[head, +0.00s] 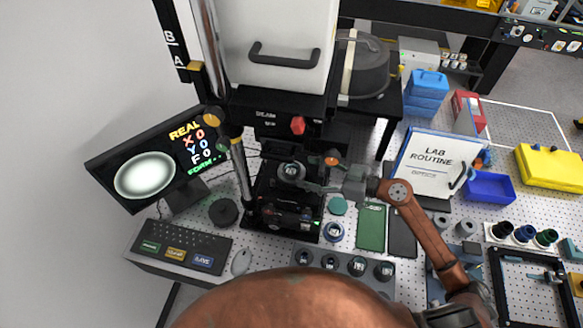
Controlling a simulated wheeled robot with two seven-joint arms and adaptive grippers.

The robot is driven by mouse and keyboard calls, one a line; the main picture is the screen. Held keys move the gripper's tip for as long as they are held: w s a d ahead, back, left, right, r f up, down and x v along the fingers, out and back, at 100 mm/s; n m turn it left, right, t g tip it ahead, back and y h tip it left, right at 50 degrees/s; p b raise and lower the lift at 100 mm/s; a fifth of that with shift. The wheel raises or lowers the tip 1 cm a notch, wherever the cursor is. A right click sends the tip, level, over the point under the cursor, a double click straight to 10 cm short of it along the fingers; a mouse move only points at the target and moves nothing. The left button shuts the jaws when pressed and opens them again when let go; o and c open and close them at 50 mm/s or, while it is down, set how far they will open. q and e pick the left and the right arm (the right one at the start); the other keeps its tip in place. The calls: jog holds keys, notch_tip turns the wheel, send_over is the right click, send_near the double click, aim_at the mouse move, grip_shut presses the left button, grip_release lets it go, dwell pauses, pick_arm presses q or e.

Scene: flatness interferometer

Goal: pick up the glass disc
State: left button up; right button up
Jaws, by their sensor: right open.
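My right gripper (318,187) reaches in from the right on a copper-brown arm. Its fingers are open and point left at the black instrument stage (280,205). A small round piece with a greyish, shiny top (291,170) sits on the stage, just beyond the fingertips. It may be the glass disc, but it is too small to be sure. No gap between it and the fingertips can be judged. A blue ring with a pale centre (333,232) and a flat teal disc (338,206) lie right of the stage. My left gripper is not in view.
A monitor (145,175) with a bright round spot and a keyboard panel (178,247) stand left. A dark round knob (223,212) is beside the stage. A block with several round pieces (345,266) lies in front. Green and dark pads (371,227) and a lab routine binder (430,165) are right.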

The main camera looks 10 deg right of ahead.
aim_at(295, 169)
jog(key=p+x, duration=0.1)
jog(key=x, duration=0.4)
jog(key=shift+r, duration=0.1)
jog(key=shift+s, duration=0.1)
jog(key=shift+c, duration=0.4)
jog(key=c, duration=1.2)
